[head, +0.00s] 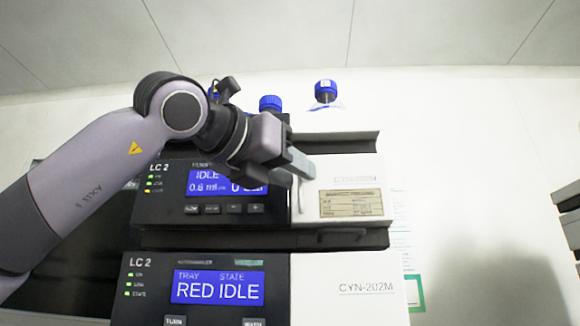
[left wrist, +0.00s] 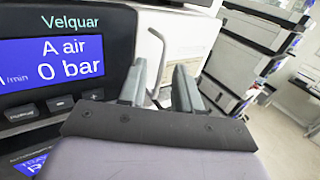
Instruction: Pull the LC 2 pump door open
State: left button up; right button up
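The LC 2 pump (head: 160,205) is the upper module, with a blue screen (head: 225,184) reading IDLE and 0.6 ml. Its white door front (head: 350,180) on the right bears a beige label plate (head: 350,203) and looks shut. My left gripper (head: 303,168) is in front of the seam between screen and door, hiding part of both. In the left wrist view its grey fingers (left wrist: 160,85) stand apart. A thin, pale upright bar (left wrist: 157,55), perhaps the door's handle, shows between them; contact is unclear. My right gripper is not in view.
Below is another LC 2 module (head: 140,300) with a RED IDLE screen and a white CYN-202M front (head: 370,289). Blue-capped bottles (head: 325,90) stand on top. Another stack (left wrist: 255,50) shows in the left wrist view, with open floor beside it.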

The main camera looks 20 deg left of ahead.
pick_arm(q)
grip_shut()
dwell(1.4)
